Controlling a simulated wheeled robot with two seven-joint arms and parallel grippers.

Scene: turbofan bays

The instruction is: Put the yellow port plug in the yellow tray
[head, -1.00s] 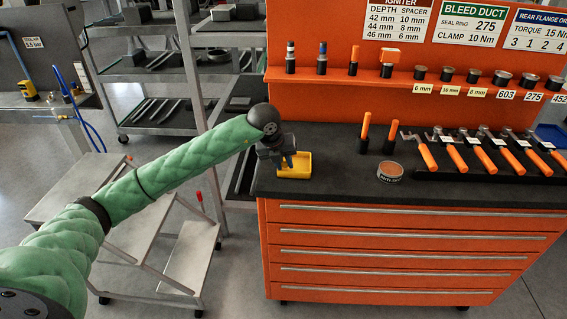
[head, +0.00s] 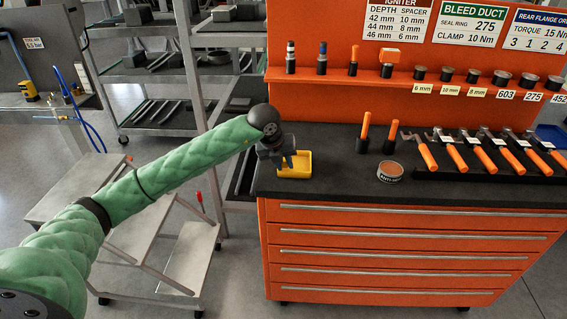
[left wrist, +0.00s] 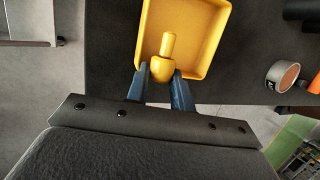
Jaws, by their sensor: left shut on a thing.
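The yellow port plug (left wrist: 163,62) shows in the left wrist view, a small knobbed piece between my left gripper's fingertips. My left gripper (left wrist: 161,78) is shut on it. The yellow tray (left wrist: 208,38) lies just beyond and below the plug, and the plug overlaps its near part in that view. In the head view the tray (head: 303,172) sits at the left end of the dark bench top, with my left gripper (head: 286,161) at its left side. The plug is hidden there. I cannot tell whether the plug touches the tray. My right gripper is not in view.
A round tin (head: 390,171) and two orange-handled tools (head: 364,132) stand right of the tray. A rack of orange-handled tools (head: 455,158) fills the right of the bench. Grey steps (head: 150,235) stand left of the orange cabinet (head: 400,245).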

